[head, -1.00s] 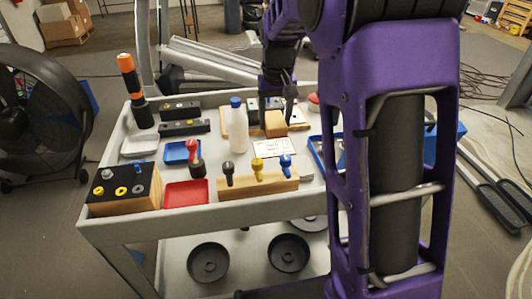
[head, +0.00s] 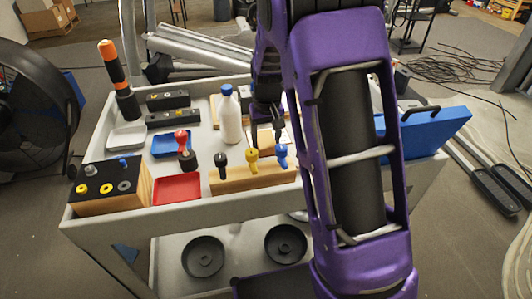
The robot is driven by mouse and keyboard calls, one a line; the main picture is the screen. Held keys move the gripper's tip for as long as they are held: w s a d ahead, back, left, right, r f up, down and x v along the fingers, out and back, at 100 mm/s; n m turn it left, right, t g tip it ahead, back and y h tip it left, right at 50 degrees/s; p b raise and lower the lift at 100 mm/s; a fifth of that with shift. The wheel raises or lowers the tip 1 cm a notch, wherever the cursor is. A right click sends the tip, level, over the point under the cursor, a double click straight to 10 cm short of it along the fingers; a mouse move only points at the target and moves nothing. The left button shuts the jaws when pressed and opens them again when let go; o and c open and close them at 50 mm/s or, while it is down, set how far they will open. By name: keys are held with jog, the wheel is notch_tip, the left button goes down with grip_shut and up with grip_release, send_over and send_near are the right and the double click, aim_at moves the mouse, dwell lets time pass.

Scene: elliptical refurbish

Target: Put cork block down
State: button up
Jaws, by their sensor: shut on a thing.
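The tan cork block (head: 266,137) shows small and partly covered below my gripper, over the right half of the cart top. My gripper (head: 268,130) is shut on it, behind the row of coloured pegs. My purple arm hides part of the block's surroundings, and I cannot tell whether the block touches the surface below it.
The grey cart (head: 130,212) carries a white bottle (head: 230,118) left of my gripper, a wooden peg rack (head: 240,180), a red tray (head: 178,189), a blue tray (head: 166,145) and a block with knobs (head: 110,190). A blue case (head: 425,133) stands at right.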

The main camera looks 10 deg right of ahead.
aim_at(267, 144)
jog(key=shift+f+b, duration=0.35)
jog(key=shift+f, duration=1.95)
jog(key=o, duration=1.2)
jog(key=shift+f, duration=0.15)
jog(key=r, duration=0.4)
jog(key=s+r+p, duration=0.1)
jog(key=r, duration=0.3)
jog(key=r+p, duration=0.1)
jog(key=r, duration=0.3)
jog(key=shift+s+r, duration=0.15)
jog(key=shift+s, duration=0.05)
